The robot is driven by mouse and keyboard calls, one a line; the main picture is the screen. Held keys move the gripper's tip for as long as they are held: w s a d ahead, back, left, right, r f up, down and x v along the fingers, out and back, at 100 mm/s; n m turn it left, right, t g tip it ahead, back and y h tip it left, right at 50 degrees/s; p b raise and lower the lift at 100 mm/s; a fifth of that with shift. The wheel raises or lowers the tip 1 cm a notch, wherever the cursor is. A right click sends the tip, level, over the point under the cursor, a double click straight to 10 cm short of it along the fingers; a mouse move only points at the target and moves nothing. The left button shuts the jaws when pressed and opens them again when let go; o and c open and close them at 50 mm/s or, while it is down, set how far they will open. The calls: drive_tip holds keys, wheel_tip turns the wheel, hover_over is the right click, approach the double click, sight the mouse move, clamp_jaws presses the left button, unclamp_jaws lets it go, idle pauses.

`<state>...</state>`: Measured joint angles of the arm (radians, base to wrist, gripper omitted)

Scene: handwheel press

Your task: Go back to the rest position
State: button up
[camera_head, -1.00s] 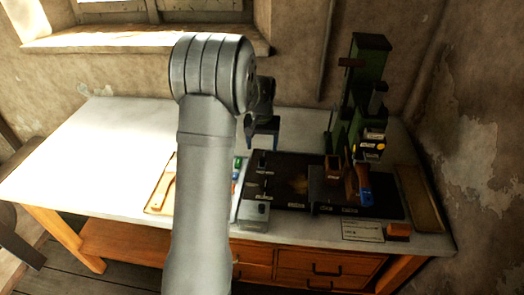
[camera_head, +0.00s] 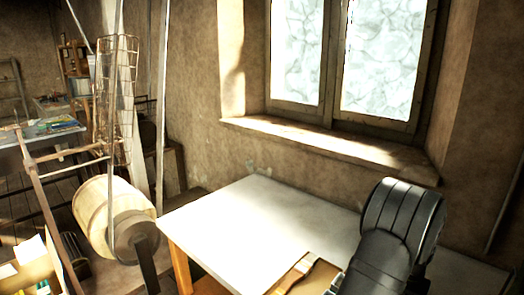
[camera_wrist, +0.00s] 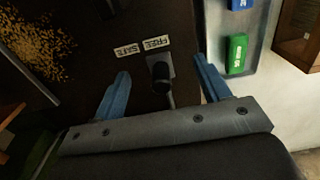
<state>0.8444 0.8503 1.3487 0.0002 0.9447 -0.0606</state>
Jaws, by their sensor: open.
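My gripper (camera_wrist: 161,66) shows in the wrist view with its two blue fingers spread wide and nothing held between them. A small black lever (camera_wrist: 160,68) on a grey plate appears between the fingers in the picture, apart from both. Labels reading SAFE (camera_wrist: 126,50) and FREE (camera_wrist: 154,44) lie beside it on a dark base (camera_wrist: 95,25). In the head view only part of my arm shows at the lower right; my gripper and the press are out of that view.
A grey tray (camera_wrist: 222,25) holds a green block (camera_wrist: 236,52) and a blue block (camera_wrist: 240,4). Golden shavings (camera_wrist: 35,45) lie on the dark base. The white tabletop (camera_head: 255,215) is largely clear at left. A window sill (camera_head: 330,145) and a wooden drum (camera_head: 105,215) stand beyond.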

drive_tip(key=shift+s+d+r, duration=0.2)
drive_tip(key=shift+r, duration=0.6)
drive_tip(key=shift+r, duration=4.4)
wheel_tip(320, 180, up, 6)
drive_tip(key=s+d+m, duration=0.1)
drive_tip(key=m, duration=1.3)
drive_tip(key=shift+s+d+r, duration=0.15)
drive_tip(key=shift+s+d, duration=0.1)
drive_tip(key=shift+s, duration=0.05)
